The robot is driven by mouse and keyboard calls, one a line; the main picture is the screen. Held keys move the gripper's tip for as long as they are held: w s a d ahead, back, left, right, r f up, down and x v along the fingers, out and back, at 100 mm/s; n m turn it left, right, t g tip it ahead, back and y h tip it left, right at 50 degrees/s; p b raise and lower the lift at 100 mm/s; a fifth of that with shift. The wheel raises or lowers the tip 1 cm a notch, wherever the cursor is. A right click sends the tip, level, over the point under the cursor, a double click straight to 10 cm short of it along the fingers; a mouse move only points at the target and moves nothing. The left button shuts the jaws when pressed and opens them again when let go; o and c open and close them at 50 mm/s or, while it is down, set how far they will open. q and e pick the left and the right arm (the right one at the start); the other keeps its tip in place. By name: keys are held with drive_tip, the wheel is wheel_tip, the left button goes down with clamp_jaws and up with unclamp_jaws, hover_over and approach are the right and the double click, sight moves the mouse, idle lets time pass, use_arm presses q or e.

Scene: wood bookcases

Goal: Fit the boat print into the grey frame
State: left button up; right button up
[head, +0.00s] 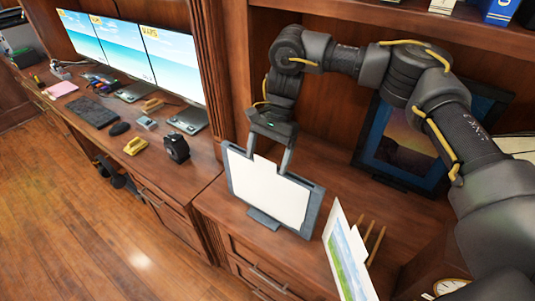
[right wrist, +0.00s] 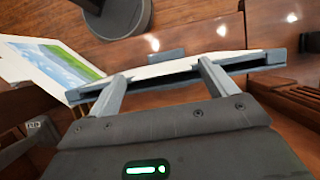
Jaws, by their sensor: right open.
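The grey frame (head: 313,210) stands tilted on the low wooden counter, with a grey foot at its base. A blank white panel (head: 266,194) fills its opening; I see no boat on it and cannot tell whether it is the print's back. In the right wrist view the frame's edge (right wrist: 272,58) shows a dark slot. My right gripper (head: 267,164) is open at the frame's top edge, its fingers apart along it; they also show in the right wrist view (right wrist: 160,70). A blue-and-green landscape picture (head: 347,262) with a white tab stands front right. My left gripper is out of view.
Thin wooden pegs (head: 374,245) stand beside the landscape picture. A dark-framed picture (head: 400,140) leans at the back under my right arm. A clock (head: 450,286) is at the lower right. The desk at left holds monitors (head: 172,60), a black tape dispenser (head: 176,148) and small items.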

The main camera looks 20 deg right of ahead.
drive_tip(key=v, duration=1.2)
drive_tip(key=shift+r, duration=0.1)
